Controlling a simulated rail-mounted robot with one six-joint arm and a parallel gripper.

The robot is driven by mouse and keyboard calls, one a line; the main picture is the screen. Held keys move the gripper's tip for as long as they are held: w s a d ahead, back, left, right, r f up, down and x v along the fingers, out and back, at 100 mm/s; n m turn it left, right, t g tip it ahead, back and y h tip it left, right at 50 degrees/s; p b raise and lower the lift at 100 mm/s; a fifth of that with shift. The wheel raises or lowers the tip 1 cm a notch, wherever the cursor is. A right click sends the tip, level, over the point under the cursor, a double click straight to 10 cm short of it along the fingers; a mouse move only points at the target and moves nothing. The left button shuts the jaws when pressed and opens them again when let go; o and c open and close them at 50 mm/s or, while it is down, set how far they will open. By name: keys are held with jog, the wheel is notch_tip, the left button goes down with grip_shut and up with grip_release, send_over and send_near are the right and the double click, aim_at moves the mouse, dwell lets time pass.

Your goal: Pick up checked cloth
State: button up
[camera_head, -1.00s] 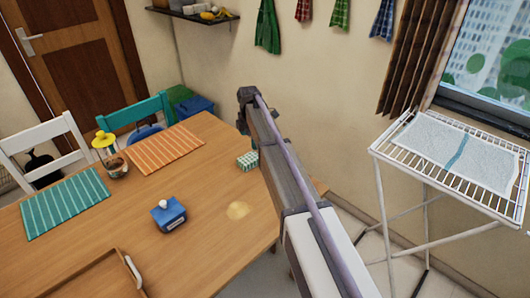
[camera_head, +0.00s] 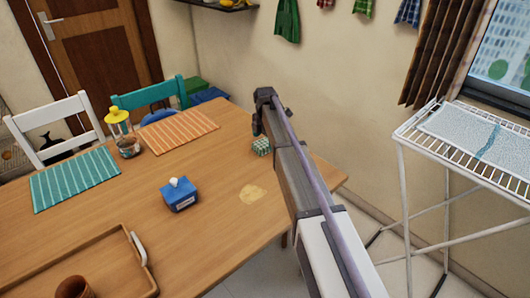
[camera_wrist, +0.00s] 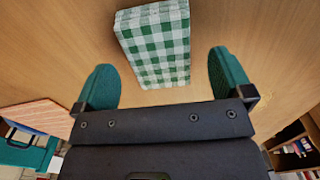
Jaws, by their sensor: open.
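The checked cloth (camera_head: 262,146) is a small green-and-white folded block on the wooden table, near the table's right edge. In the wrist view the checked cloth (camera_wrist: 155,45) lies ahead of the fingers, centred roughly between them and slightly tilted. My gripper (camera_wrist: 160,62) is open, with one green finger on each side and clear gaps to the cloth. Nothing is held. In the head view my gripper (camera_head: 257,127) hangs from the arm's end just above and behind the cloth. My forearm passes close to the cloth's right side.
The wooden table (camera_head: 215,235) also carries a blue tissue box (camera_head: 180,195), a pale spill (camera_head: 253,195), an orange striped mat (camera_head: 180,132), a teal mat (camera_head: 75,178), a yellow-topped jar (camera_head: 122,135) and a tray (camera_head: 135,255). A white drying rack (camera_head: 405,130) stands right.

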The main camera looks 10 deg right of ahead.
aim_at(265, 142)
notch_tip(265, 142, down, 3)
jog(key=shift+f+b, duration=0.1)
jog(key=shift+b, duration=0.65)
jog(key=shift+r, duration=0.2)
jog(key=c, duration=1)
